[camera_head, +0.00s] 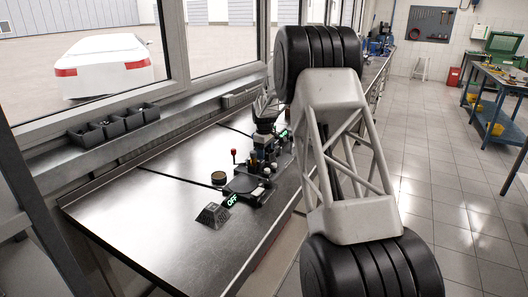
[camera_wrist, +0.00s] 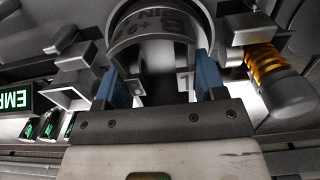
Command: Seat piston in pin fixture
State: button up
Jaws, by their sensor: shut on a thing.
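In the wrist view, my gripper (camera_wrist: 162,84) is shut, with its blue-padded fingers on either side of a grey, hollow, round-walled part, which I take to be the piston (camera_wrist: 155,22). Its curved rim faces the camera, and upside-down lettering shows on or just inside it. Grey metal blocks, which look like part of the pin fixture (camera_wrist: 75,55), stand to the left. In the head view, my gripper hangs over a cluster of dark fixtures on the bench, and the piston cannot be made out there. Whether the piston touches the fixture is hidden.
An amber coil with a grey cap (camera_wrist: 270,70) stands close to the right finger. A lit green sign (camera_wrist: 14,99) is at the left. The bench's front left is clear.

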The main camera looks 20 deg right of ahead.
jog(key=shift+f, duration=0.1)
dwell(0.4)
dwell(0.3)
jog(key=o, duration=1.4)
jog(key=shift+f, duration=0.1)
jog(key=shift+o, duration=0.4)
jog(key=shift+r, duration=3.15)
